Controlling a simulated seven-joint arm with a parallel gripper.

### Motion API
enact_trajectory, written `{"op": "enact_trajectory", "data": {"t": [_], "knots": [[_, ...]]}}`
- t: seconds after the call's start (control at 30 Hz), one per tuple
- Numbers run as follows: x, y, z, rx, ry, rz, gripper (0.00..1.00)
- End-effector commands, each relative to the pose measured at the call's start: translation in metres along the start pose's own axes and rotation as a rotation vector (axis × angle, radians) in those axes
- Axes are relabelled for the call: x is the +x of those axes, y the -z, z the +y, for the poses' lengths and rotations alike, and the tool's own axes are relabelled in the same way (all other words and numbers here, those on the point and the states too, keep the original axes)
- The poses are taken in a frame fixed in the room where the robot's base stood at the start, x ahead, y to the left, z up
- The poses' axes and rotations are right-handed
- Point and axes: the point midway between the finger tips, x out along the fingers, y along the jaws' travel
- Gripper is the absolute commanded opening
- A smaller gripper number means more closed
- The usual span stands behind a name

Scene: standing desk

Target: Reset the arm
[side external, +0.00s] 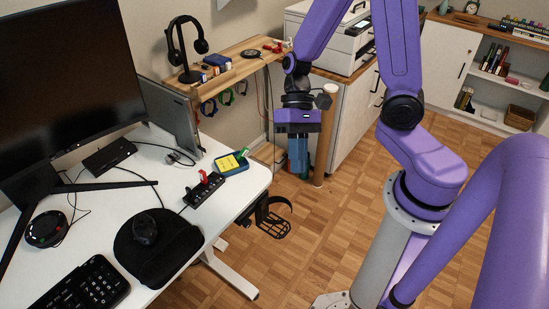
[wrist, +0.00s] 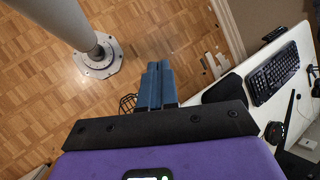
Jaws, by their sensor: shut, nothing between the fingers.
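My arm is purple with black joints and rises from a grey column beside the white desk (side external: 262,178). My gripper (side external: 298,168) hangs pointing down, past the desk's right edge in the side view, over the wooden floor. Its blue fingers are together with nothing between them. In the wrist view the blue fingers of my gripper (wrist: 156,85) also lie side by side, with the floor behind them. The gripper looks clear of the desk and of the objects on it.
The desk holds a monitor (side external: 65,85), a keyboard (side external: 82,288), a mouse (side external: 145,229), a power strip (side external: 204,190) and a blue tray (side external: 244,165). A black wire basket (side external: 273,222) hangs below. Open floor surrounds my column.

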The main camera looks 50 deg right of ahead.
Motion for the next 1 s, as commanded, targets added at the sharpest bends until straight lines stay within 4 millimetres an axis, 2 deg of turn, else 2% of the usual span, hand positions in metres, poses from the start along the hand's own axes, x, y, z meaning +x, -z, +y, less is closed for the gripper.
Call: {"op": "enact_trajectory", "data": {"t": [0.03, 0.2, 0.5, 0.8, 1.0], "knots": [[0.000, -0.011, 0.001, -0.081, -0.048, 0.000, 0.00], [-0.001, -0.039, 0.010, -0.330, -0.205, 0.002, 0.00], [-0.011, -0.077, 0.026, -0.768, -0.452, 0.048, 0.00], [-0.026, -0.101, 0.032, -1.160, -0.628, 0.142, 0.00], [-0.031, -0.108, 0.031, -1.277, -0.671, 0.180, 0.00]]}}
